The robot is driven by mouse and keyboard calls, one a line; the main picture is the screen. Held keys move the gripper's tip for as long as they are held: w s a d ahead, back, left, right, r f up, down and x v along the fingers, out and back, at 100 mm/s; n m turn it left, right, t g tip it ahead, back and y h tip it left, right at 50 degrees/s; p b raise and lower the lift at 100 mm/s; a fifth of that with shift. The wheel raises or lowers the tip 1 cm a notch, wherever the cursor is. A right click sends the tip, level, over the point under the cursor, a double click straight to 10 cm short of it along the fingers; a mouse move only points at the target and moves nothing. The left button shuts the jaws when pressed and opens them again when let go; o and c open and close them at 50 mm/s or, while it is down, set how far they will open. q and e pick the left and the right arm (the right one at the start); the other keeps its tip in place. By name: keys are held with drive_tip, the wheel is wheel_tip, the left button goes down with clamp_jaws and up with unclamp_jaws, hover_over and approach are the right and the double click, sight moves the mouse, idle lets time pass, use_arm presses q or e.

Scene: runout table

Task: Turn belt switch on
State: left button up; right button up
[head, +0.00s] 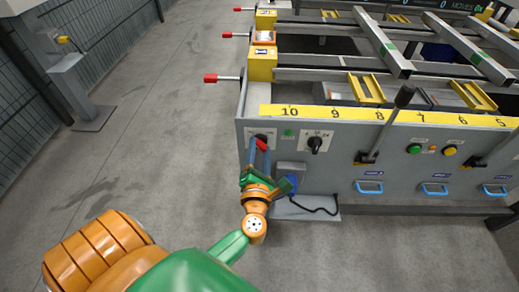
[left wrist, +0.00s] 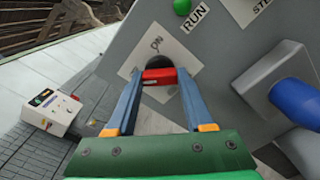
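The belt switch is at the left end of the grey front panel. It has a red handle (head: 261,144) on a dark round hub, in front of a white label plate (left wrist: 165,50) reading ON at its top. My left gripper (head: 260,150) is at the switch. In the left wrist view the red handle (left wrist: 160,76) fills the gap between the blue fingertips (left wrist: 160,80) and appears to touch both. My right gripper is not in view.
Right of the switch are a green button (head: 289,133) marked RUN, a black rotary knob (head: 315,143) and a blue plug (left wrist: 297,100) in a grey housing. A black-knobbed lever (head: 378,130) stands further right. Red-tipped rods (head: 222,78) stick out at the table's left end.

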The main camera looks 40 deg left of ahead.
use_arm(q)
clamp_jaws()
drive_tip(key=shift+r+m+p, duration=0.2)
drive_tip(key=shift+m+p, duration=0.9)
drive_tip(key=shift+m, duration=0.1)
drive_tip(key=m+p, duration=0.2)
drive_tip(key=m, duration=0.2)
drive_tip(key=shift+m+p, duration=0.3)
drive_tip(key=shift+p, duration=0.1)
drive_tip(key=m+p, duration=0.2)
drive_tip(key=m, duration=0.3)
drive_tip(key=shift+f, duration=0.1)
drive_tip(key=m+p, duration=0.2)
drive_tip(key=m, duration=0.3)
drive_tip(key=shift+f+m, duration=0.1)
drive_tip(key=shift+m, duration=0.3)
